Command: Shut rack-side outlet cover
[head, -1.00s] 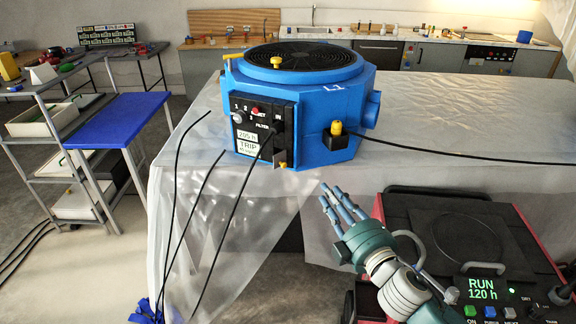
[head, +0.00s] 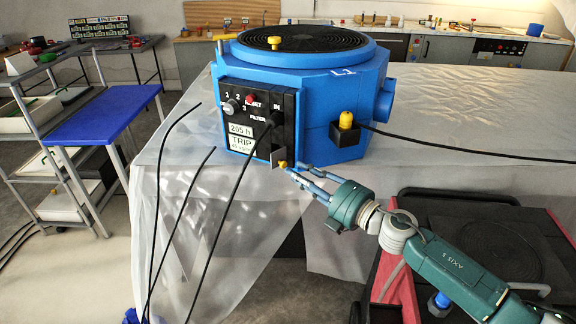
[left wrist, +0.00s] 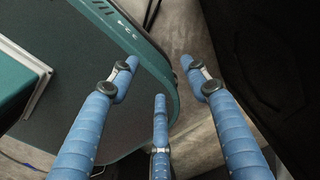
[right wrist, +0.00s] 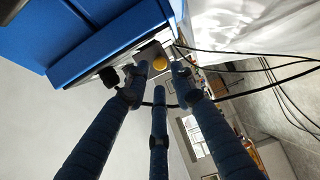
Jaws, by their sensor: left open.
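The blue drying unit (head: 312,110) stands on the plastic-draped table. A small grey flap with a yellow knob (head: 283,164), seemingly the outlet cover, sticks out at the lower right of its black panel. My right gripper (head: 297,171) is at this knob, fingers pointing left toward it. In the right wrist view the knob (right wrist: 160,63) and the grey flap (right wrist: 149,50) lie just beyond the fingertips, which are spread around it with gaps showing; contact cannot be told. My left gripper (left wrist: 159,72) is open and empty, near a dark green surface.
A black block with a yellow knob (head: 346,121) and a cable sits on the unit's right face. Several black cables hang in front of the panel. A red-sided machine (head: 400,250) is below my right arm. A shelf rack with a blue top (head: 95,117) stands left.

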